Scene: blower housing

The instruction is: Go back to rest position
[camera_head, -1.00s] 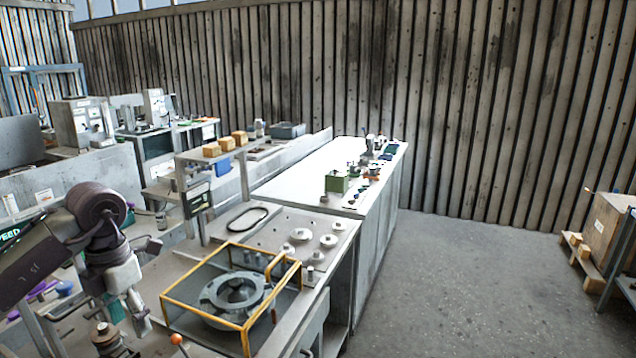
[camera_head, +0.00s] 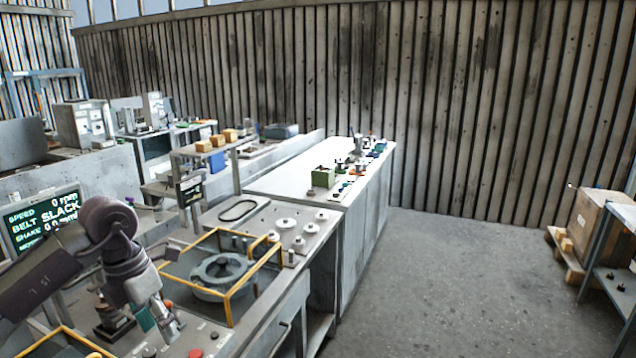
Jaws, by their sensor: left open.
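My left gripper (camera_head: 168,328) hangs from my dark arm at the lower left, pointing down over the bench. It is open, and I see nothing held in it. To its right, a round grey housing (camera_head: 220,272) with a central opening sits inside a yellow-edged frame (camera_head: 232,292) on the bench. The gripper is apart from this frame in the picture. My right gripper is not in view.
A display (camera_head: 45,216) reading "BELT SLACK" stands behind my arm. Several pale discs (camera_head: 287,223) lie beyond the frame. A long white bench (camera_head: 290,180) continues behind. The concrete floor (camera_head: 440,290) to the right is clear, up to a crate (camera_head: 600,220) on a pallet.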

